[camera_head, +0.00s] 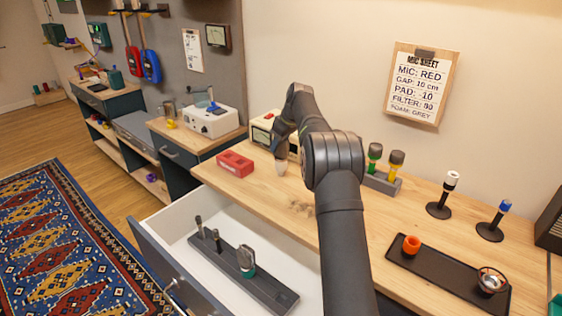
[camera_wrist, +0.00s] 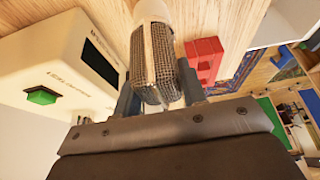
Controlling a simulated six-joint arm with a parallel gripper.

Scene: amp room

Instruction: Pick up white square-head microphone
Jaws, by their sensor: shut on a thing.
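My gripper (camera_wrist: 158,85) is shut on the white square-head microphone (camera_wrist: 152,50), with one finger on each side of its grey mesh head. The pale body of the microphone extends away from the fingers. In the head view my gripper (camera_head: 282,142) points down over the wooden bench, left of my arm. The microphone's pale lower end (camera_head: 281,167) shows below it, right of the red block. I cannot tell whether that end touches the bench.
A red block (camera_head: 235,163) and a cream box (camera_head: 262,130) are close to the gripper. The open drawer (camera_head: 190,262) holds a dark rack with several microphones. A holder with green and yellow microphones (camera_head: 381,183), two stands and a black tray (camera_head: 430,272) are at right.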

